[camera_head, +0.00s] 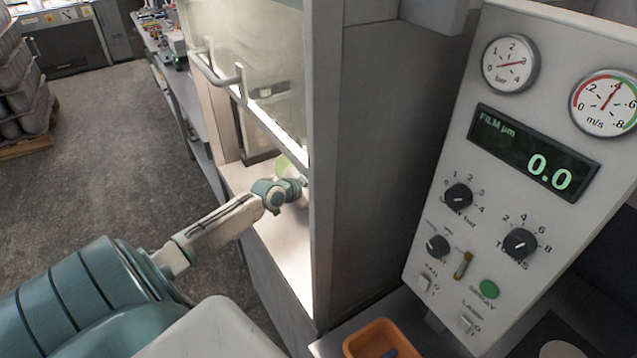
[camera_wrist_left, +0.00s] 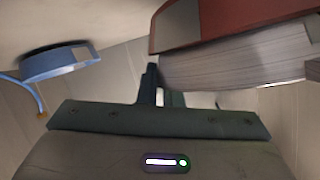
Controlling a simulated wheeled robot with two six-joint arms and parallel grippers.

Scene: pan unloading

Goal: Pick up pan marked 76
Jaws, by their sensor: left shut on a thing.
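My left arm reaches into the lit cabinet (camera_head: 270,225) in the head view; its wrist is at the opening, and the cabinet's post hides the gripper. In the left wrist view my left gripper (camera_wrist_left: 162,92) has its fingers close together at the left end of a red and brushed-metal pan (camera_wrist_left: 235,65). It is shut on this pan, though the exact grip is partly hidden. A blue pan-like thing (camera_wrist_left: 60,63) with a grey patch stands apart at the left. I cannot read a 76 on either one. My right gripper is not in view.
The cabinet's raised glass door (camera_head: 245,60) and side post (camera_head: 322,160) stand close to my left arm. A control panel (camera_head: 520,170) reads 0.0 at the right. An orange tray (camera_head: 365,343) lies at the front. Open floor (camera_head: 110,150) is at the left.

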